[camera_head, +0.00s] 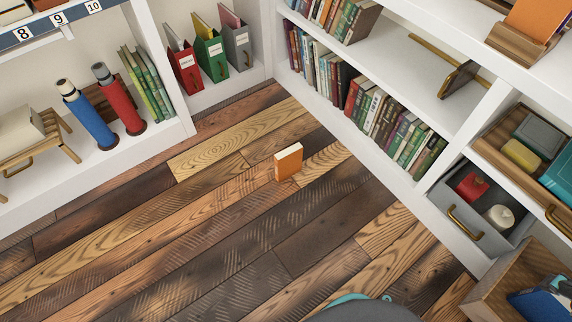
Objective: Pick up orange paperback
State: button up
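The orange paperback (289,163) stands upright on the plank floor, near the middle of the view. Its orange cover faces towards me and its pale page edges show along the top and left side. It stands alone, with nothing touching it but the floor. My gripper is not in this view.
The plank floor (190,230) around the book is clear. White shelves with books (390,130) run along the right, and another white shelf unit (160,130) is at the left. A grey drawer (462,228) and a wooden crate (490,290) are at the lower right.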

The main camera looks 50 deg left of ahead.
aim_at(288, 162)
jog(key=u, duration=1.35)
jog(key=i, duration=0.7)
jog(key=u, duration=2.05)
